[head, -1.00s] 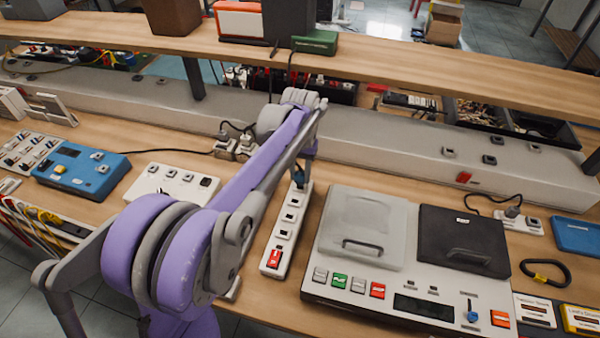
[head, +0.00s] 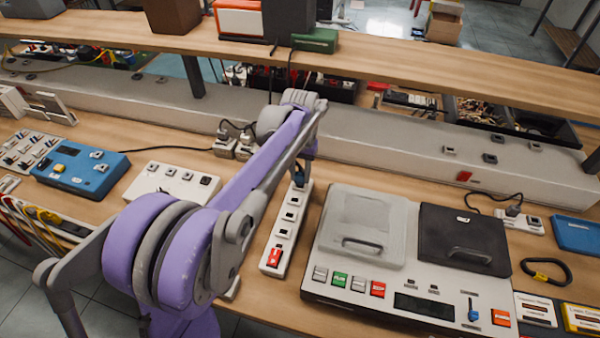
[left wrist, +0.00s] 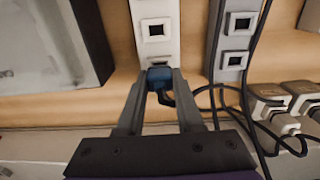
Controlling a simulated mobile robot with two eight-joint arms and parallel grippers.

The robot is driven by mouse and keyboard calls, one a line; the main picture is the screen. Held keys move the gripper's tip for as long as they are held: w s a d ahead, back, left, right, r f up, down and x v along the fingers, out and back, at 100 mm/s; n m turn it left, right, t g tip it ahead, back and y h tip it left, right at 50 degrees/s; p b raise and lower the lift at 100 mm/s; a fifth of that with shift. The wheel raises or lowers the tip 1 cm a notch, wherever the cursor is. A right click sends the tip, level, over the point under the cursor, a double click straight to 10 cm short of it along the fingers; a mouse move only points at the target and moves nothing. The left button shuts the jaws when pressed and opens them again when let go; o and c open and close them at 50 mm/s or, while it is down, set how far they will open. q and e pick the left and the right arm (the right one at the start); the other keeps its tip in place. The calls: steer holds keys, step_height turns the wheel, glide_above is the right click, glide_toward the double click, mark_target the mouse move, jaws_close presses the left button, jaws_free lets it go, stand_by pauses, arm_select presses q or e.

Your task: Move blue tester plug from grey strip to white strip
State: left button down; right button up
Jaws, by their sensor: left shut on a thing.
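My left gripper (left wrist: 160,92) is shut on the blue tester plug (left wrist: 159,74). In the left wrist view the plug is at the end of the white strip (left wrist: 153,10), over its end socket position. I cannot tell whether it is fully seated. In the head view the plug (head: 299,179) shows at the far end of the white strip (head: 278,245), which has a red switch at its near end. The grey strip (left wrist: 235,42) runs beside the white one, with visible sockets empty; my arm hides most of it in the head view. My right gripper is not in view.
A tester unit (head: 342,292) with a grey lid and a black lid stands right of the white strip. Black cables (left wrist: 238,100) and plugs (left wrist: 285,110) lie beyond the grey strip. A raised shelf (head: 420,70) spans the back.

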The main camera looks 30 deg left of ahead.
arm_select(q)
steer(key=shift+f, duration=0.65)
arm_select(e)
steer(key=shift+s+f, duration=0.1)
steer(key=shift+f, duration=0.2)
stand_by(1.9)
arm_select(q)
steer(key=shift+c, duration=2.4)
jaws_free()
step_height(320, 180, up, 11)
steer(key=shift+f, duration=0.2)
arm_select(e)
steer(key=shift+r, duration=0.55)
arm_select(q)
steer(key=shift+r+p, duration=1.95)
steer(key=shift+r, duration=0.65)
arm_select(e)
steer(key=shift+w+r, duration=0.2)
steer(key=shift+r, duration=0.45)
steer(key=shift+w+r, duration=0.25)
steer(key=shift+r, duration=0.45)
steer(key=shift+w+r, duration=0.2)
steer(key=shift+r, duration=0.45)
